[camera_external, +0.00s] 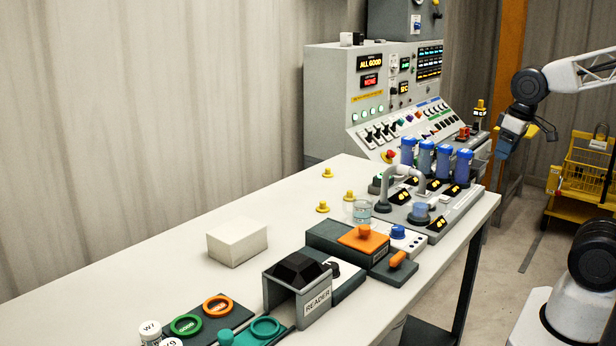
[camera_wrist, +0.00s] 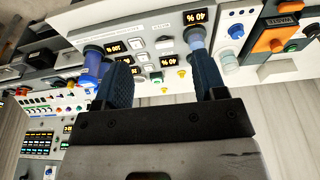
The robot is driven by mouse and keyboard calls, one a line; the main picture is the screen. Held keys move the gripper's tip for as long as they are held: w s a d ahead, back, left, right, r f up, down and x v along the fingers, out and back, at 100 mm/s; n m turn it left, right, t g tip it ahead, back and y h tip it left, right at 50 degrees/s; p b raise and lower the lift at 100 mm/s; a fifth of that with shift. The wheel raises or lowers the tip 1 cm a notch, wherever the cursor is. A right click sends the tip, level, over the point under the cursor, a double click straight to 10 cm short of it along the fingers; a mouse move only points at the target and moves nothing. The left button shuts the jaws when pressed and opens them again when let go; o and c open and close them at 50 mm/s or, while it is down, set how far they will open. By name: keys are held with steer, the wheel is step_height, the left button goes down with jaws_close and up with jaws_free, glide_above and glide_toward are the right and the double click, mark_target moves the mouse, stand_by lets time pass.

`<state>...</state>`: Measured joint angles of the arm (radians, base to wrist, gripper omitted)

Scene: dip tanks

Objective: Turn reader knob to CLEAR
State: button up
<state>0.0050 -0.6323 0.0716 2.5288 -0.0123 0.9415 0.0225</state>
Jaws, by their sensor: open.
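The reader (camera_external: 318,309) is a grey box with a black top and a "READER" label, near the front of the white table in the external view. A small dark knob (camera_external: 333,269) sits beside it on a white-topped base; its pointer and any CLEAR mark are too small to read. My gripper (camera_external: 502,153) is far from the reader, up at the right beyond the table's far right end. In the wrist view my gripper (camera_wrist: 161,68) shows two dark blue fingers spread apart, with nothing held between them. I cannot make out the reader in the wrist view.
An orange-topped unit (camera_external: 362,238) stands behind the reader. Blue cylinders (camera_external: 425,158) stand on a grey station (camera_external: 463,207) near my gripper. A control console (camera_external: 336,95) is at the back. A white block (camera_external: 237,243) lies left of the reader. The table's left middle is clear.

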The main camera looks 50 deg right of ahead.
steer(key=w+a+m, duration=0.1)
steer(key=w+a, duration=0.8)
steer(key=w, duration=0.3)
steer(key=m+t+h, duration=0.1)
steer(key=m+t, duration=0.1)
glide_toward(331, 264)
steer(key=f, duration=0.1)
steer(key=shift+w+f, duration=0.15)
steer(key=shift+w, duration=0.2)
steer(key=shift+f, duration=0.1)
steer(key=shift+x, duration=3.8)
